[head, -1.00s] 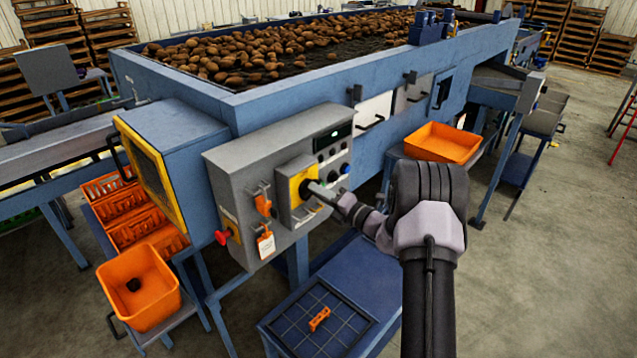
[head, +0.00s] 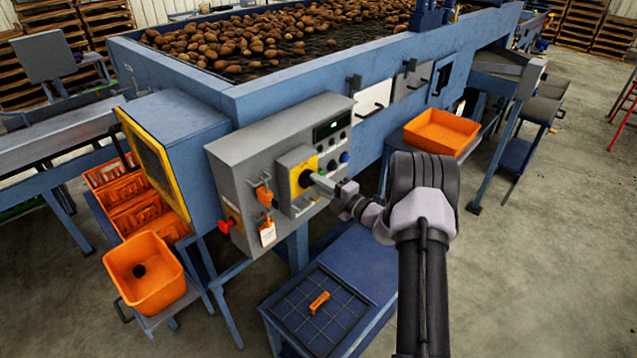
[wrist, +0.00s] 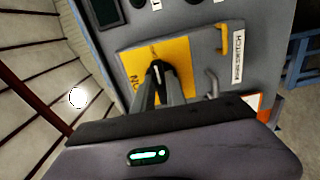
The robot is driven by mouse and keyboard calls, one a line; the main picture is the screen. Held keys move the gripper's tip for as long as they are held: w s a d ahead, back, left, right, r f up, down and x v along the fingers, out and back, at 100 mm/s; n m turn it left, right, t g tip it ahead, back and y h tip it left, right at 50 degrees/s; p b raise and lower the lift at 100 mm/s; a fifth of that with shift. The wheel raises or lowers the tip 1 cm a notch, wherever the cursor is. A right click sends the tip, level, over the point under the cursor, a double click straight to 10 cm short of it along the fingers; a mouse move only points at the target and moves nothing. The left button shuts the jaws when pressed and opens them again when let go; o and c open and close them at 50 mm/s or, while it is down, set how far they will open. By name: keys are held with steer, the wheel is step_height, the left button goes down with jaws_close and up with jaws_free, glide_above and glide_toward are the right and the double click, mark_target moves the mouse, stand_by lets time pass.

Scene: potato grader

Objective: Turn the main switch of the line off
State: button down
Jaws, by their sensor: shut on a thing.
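The main switch is a dark rotary knob on a yellow plate (head: 297,170), mounted on the grey control panel (head: 237,160) of the grader. In the wrist view the yellow plate (wrist: 179,60) carries part of a label that looks like "ON", and a "MAIN SWITCH" sign (wrist: 238,58) is beside it. My gripper (head: 312,180) reaches in from the right. Its fingers (wrist: 160,88) are shut on the knob, which they largely hide. The knob's exact angle is hard to tell.
An orange padlock-like piece (head: 264,195) and a white tag (head: 267,233) hang left of the switch. A red knob (head: 225,226) is on the panel's left side. A blue table (head: 375,262) with an orange piece (head: 319,302) is below. Orange bins stand left and right.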

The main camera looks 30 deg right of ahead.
steer(key=c, duration=1.4)
jaws_free()
steer(key=shift+o, duration=0.2)
steer(key=v, duration=1.7)
steer(key=shift+s+b, duration=0.2)
steer(key=shift+b, duration=0.25)
